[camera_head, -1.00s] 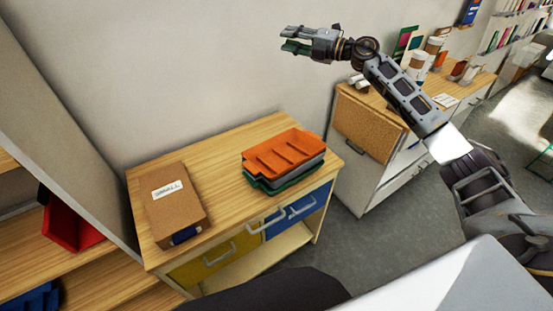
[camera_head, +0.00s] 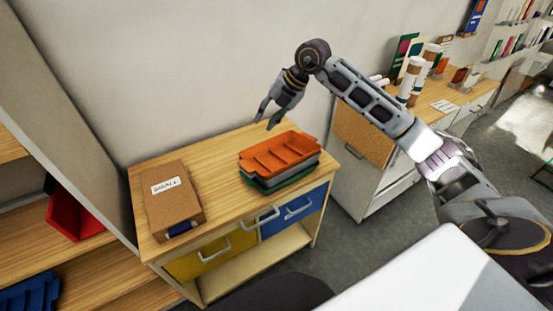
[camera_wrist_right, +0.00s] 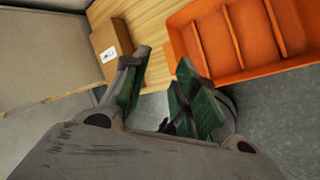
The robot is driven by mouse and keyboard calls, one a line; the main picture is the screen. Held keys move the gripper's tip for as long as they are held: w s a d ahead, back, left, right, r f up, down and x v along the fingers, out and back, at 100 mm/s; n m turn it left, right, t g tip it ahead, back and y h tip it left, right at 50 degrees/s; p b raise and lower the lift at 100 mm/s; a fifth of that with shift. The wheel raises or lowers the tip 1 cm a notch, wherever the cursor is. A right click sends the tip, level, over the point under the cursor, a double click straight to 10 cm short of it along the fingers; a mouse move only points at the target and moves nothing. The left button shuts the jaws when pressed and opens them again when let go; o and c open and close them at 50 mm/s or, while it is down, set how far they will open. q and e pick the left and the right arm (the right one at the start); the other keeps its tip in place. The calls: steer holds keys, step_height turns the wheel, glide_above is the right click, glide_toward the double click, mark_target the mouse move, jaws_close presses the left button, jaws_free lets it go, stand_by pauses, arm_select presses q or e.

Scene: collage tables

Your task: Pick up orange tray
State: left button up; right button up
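The orange tray (camera_head: 290,160), divided into compartments, lies on top of a grey tray (camera_head: 300,170) and a green tray (camera_head: 292,182) on the wooden table. My right gripper (camera_head: 267,122) points down above and just behind the stack, apart from it. In the right wrist view its fingers (camera_wrist_right: 160,82) are spread with nothing between them, and the orange tray (camera_wrist_right: 262,72) shows at the upper right. My left gripper is in neither view.
A labelled cardboard box (camera_head: 172,205) lies on the left of the wooden table (camera_head: 222,185). The table has a yellow drawer (camera_head: 210,255) and a blue drawer (camera_head: 292,210). Red (camera_head: 75,215) and blue (camera_head: 30,292) bins sit on the left shelves. A second cabinet with cups stands right.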

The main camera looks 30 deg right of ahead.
steer(key=s+d+f+m+g+h, duration=0.3)
steer(key=s+d+m, duration=0.3)
steer(key=d+m, duration=0.2)
steer(key=shift+m+h, duration=0.5)
steer(key=shift+h, duration=0.4)
steer(key=shift+f, duration=0.15)
steer(key=shift+w+a+f+p, duration=0.1)
steer(key=shift+w+f+p, duration=0.05)
steer(key=shift+f, duration=1.25)
steer(key=shift+w+d+f+p, duration=0.1)
steer(key=shift+f+p, duration=0.1)
steer(key=shift+f, duration=1.2)
steer(key=shift+w+a+f+p, duration=0.1)
steer(key=shift+w+f+p, duration=0.05)
steer(key=shift+f, duration=1.25)
